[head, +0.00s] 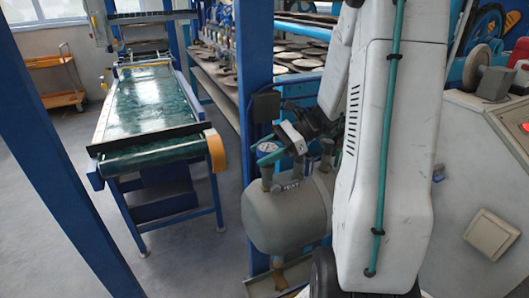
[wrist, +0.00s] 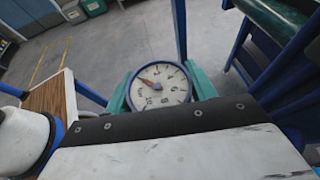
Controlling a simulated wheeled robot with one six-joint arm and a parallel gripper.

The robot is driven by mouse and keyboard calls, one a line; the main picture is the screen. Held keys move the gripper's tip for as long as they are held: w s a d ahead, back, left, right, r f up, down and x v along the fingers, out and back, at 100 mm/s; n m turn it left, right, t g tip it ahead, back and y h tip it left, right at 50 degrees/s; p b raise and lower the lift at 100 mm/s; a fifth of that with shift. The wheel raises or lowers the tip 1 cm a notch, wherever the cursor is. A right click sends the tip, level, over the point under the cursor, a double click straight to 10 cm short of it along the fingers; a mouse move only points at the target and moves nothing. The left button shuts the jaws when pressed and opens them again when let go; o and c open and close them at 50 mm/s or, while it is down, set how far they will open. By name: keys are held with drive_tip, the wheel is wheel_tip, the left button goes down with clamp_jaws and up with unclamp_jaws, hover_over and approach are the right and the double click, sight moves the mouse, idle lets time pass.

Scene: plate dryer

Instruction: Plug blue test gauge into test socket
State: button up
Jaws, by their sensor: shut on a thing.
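Short upright fittings (head: 267,181) rise from the tank top, close below the gripper. A small label shows on the tank. I cannot tell which fitting is the test socket, or whether the gauge touches one; its lower end is hidden.
A blue post (head: 255,60) stands right behind the tank. A green conveyor belt (head: 150,105) stands to the left, with open floor (head: 200,265) in front. A rack with round plates (head: 295,55) is behind. A grey cabinet (head: 490,190) stands at the right.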

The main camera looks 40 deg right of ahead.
drive_tip(key=shift+f, duration=0.55)
drive_tip(key=o, duration=1.2)
drive_tip(key=shift+d, duration=0.1)
drive_tip(key=v, duration=1.1)
drive_tip(key=shift+w, duration=0.1)
